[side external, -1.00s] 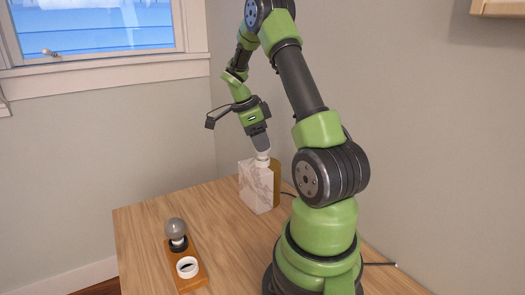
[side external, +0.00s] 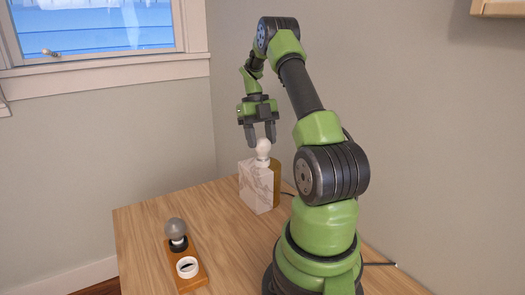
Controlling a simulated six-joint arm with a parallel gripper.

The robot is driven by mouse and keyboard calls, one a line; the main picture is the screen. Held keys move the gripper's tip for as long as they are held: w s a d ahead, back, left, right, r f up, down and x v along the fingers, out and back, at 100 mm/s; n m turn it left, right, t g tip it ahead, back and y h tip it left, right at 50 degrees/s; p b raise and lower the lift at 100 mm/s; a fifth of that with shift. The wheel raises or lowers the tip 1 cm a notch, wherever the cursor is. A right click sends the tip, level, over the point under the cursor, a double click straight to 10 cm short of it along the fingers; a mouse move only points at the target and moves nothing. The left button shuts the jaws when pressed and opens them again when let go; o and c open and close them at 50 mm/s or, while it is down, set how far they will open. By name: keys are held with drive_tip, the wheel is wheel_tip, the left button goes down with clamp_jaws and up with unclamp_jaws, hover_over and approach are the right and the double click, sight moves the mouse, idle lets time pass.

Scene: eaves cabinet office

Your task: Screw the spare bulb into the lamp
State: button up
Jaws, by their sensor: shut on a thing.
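The lamp (side external: 256,186) is a pale marbled block with a brass-coloured side, standing at the back of the table. A white bulb (side external: 263,148), apparently the spare, is upright at the lamp's top; how deep it sits in the socket cannot be told. My gripper (side external: 261,142) points down with its two dark fingers at the upper part of this bulb, shut on it. The exact finger contact is too small to see. A grey bulb (side external: 175,229) stands upright in the black ring of a wooden holder (side external: 190,283) at the front left.
The holder's white ring (side external: 187,267) is empty. The wooden table (side external: 140,225) is clear between the holder and the lamp. A dark cord (side external: 288,194) runs behind the lamp towards my base. Walls and a window (side external: 95,25) stand behind.

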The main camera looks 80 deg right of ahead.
drive_tip(key=shift+m, duration=0.6)
drive_tip(key=o, duration=0.8)
